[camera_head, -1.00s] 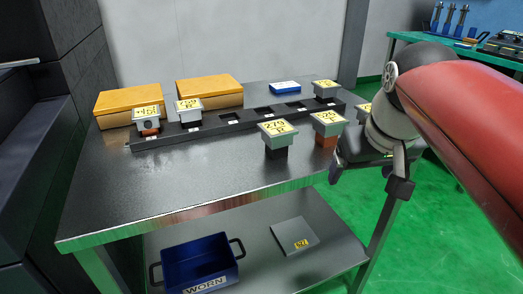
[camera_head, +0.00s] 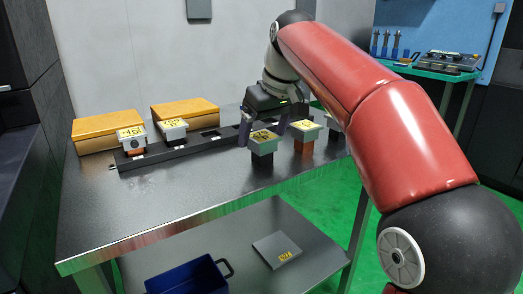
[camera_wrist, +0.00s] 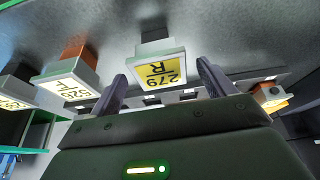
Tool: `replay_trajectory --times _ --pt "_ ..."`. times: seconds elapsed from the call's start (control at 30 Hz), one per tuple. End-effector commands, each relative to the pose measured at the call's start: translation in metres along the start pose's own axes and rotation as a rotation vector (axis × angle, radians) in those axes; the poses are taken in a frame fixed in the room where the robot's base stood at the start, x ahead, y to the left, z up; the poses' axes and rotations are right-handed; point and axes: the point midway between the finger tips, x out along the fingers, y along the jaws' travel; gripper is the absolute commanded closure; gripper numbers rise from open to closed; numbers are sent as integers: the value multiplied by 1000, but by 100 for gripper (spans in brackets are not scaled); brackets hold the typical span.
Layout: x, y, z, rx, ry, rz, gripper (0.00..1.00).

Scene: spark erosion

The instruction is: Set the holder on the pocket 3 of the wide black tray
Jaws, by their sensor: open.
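The wide black tray (camera_head: 200,147) is a long dark rail on the table. Two holders, a left one (camera_head: 131,133) and a right one (camera_head: 172,128), sit in its left pockets. Pocket 3 (camera_head: 210,133) looks empty. A holder marked 279 R (camera_head: 262,158), with a grey head and dark base, stands on the table in front of the tray. My gripper (camera_head: 262,138) is open, its fingers to either side of and behind that holder. In the wrist view the holder's yellow label (camera_wrist: 161,72) shows between the fingertips, apart from them. My gripper hides the tray's right part.
An orange-based holder (camera_head: 303,143) and another holder (camera_head: 333,120) stand to the right, close to my gripper. Two orange-yellow boxes, left (camera_head: 108,133) and right (camera_head: 185,110), stand behind the tray. A blue bin (camera_head: 188,278) and grey plate (camera_head: 279,250) are on the lower shelf. The front tabletop is clear.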

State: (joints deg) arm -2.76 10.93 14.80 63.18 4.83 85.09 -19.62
Motion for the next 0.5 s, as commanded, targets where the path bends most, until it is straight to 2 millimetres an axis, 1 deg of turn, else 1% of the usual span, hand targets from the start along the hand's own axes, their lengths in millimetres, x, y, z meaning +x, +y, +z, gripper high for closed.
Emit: replay_trajectory --times 0.03,0.1,0.2,0.3,0.5 --pt "12 -1 2 0 -2 -1 18" --pt "22 -1 2 0 -2 -1 18" --pt "33 -1 1 0 -2 -1 18" --pt "38 -1 1 0 1 1 18" --pt "38 -1 0 0 1 1 18"
